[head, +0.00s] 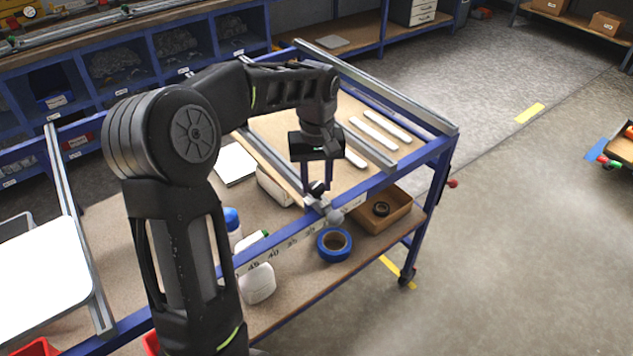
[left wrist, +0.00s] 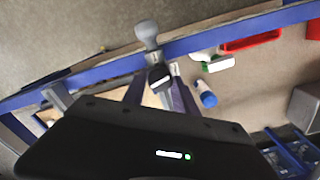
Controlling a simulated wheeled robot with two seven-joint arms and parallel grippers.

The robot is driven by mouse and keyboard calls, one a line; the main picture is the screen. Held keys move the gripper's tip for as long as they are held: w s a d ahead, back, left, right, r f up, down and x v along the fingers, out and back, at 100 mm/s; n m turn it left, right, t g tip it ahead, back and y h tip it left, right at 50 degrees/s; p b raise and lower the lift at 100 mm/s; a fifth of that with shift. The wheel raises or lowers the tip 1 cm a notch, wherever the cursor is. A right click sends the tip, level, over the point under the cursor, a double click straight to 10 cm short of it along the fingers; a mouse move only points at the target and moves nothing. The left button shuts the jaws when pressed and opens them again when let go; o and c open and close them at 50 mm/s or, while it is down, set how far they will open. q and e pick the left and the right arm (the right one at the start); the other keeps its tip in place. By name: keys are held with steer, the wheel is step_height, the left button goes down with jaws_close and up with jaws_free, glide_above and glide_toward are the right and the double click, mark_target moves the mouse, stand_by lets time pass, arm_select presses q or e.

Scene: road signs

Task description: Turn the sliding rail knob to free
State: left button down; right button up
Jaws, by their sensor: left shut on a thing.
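The sliding rail knob (head: 334,215) is a grey rounded handle at the front beam of the blue frame, at the near end of a grey sliding rail (head: 262,160). It also shows in the left wrist view (left wrist: 147,32), sticking out past the fingertips. My left gripper (head: 317,190) points down over the front beam and is shut on the knob's dark inner part, which the fingers partly hide. The fingers also show in the left wrist view (left wrist: 160,85). My right gripper is in neither view.
The blue frame's front beam (head: 385,184) carries a number scale. The lower shelf holds blue tape (head: 334,244), a cardboard box (head: 384,212) and white bottles (head: 258,283). A white panel (head: 40,272) lies at left. White bars (head: 380,130) lie behind.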

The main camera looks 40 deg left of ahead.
arm_select(q)
steer(key=n, duration=0.3)
steer(key=shift+n+b, duration=0.3)
steer(key=shift+b, duration=0.05)
steer(key=n, duration=0.3)
steer(key=shift+n, duration=0.3)
steer(key=n, duration=0.3)
steer(key=shift+n, duration=2.5)
steer(key=c, duration=1)
jaws_free()
steer(key=shift+o, duration=0.2)
steer(key=shift+r, duration=0.1)
